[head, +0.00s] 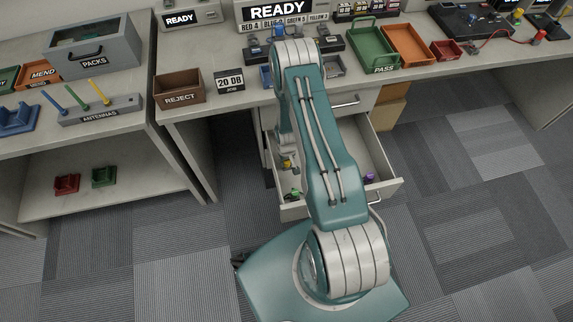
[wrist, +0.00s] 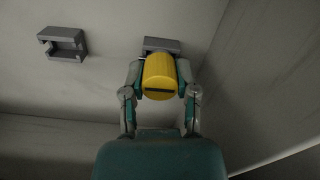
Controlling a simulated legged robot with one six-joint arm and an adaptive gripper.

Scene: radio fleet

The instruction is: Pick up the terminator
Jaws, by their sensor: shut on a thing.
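A grey holder (wrist: 162,44) is right behind the terminator; whether the two touch I cannot tell. In the head view a small yellow patch (head: 286,163) shows by the end of my arm, inside the open drawer (head: 377,150). My arm hides much of the drawer.
Another grey holder (wrist: 63,43) sits empty at the left in the wrist view. A purple piece (head: 370,177) lies at the drawer's right. Above, the bench holds a brown REJECT bin (head: 180,86), a 20 DB sign (head: 230,82) and a green PASS tray (head: 377,68). The drawer walls are close around my gripper.

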